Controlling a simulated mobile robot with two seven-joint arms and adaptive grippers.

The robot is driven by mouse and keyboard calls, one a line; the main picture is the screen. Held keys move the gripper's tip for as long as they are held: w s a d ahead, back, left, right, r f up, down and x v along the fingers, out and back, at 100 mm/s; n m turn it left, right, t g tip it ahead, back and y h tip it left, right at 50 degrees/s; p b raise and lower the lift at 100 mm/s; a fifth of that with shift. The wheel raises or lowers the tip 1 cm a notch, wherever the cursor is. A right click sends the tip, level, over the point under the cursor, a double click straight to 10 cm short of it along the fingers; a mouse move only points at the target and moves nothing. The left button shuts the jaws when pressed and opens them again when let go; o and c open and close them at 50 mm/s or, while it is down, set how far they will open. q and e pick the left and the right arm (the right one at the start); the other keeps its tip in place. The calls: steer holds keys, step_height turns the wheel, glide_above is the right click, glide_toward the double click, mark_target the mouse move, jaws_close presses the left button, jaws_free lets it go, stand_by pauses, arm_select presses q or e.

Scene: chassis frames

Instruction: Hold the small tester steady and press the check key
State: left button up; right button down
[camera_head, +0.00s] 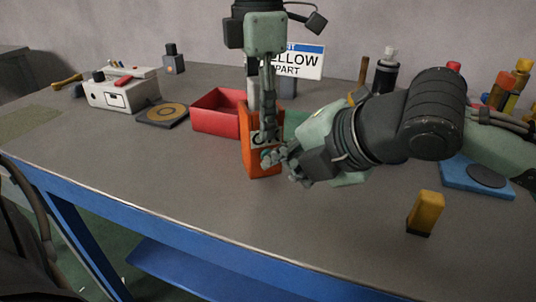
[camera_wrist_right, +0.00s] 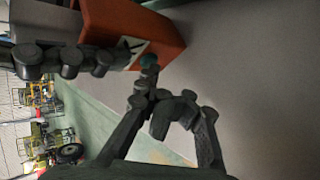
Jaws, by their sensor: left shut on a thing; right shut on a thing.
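The small tester is an orange upright box (camera_head: 253,165) with a white marked label on its face, near the middle of the table. My left gripper (camera_head: 268,128) points down from above, shut on the tester; its finger covers part of the label. The tester's orange body (camera_wrist_right: 130,22) also shows in the right wrist view, with dark left-gripper finger segments (camera_wrist_right: 70,62) against it. The teal check key (camera_wrist_right: 149,60) sticks out of its face. My right gripper (camera_wrist_right: 165,100) is shut with a fingertip at the key; what lies between its fingers is hard to see.
A red open bin (camera_head: 215,118) stands just behind and left of the tester. A white device (camera_head: 122,93) and a dark pad (camera_head: 162,114) are further left. A yellow block (camera_head: 425,213) stands at right, before a blue tray (camera_head: 475,178). The front left table is clear.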

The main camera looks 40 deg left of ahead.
steer(key=shift+s+d, duration=0.35)
steer(key=shift+d, duration=0.2)
steer(key=shift+s+d, duration=0.75)
steer(key=shift+d, duration=0.25)
steer(key=shift+s+d, duration=0.75)
steer(key=shift+d, duration=0.25)
arm_select(q)
steer(key=o, duration=1.4)
steer(key=shift+r, duration=0.1)
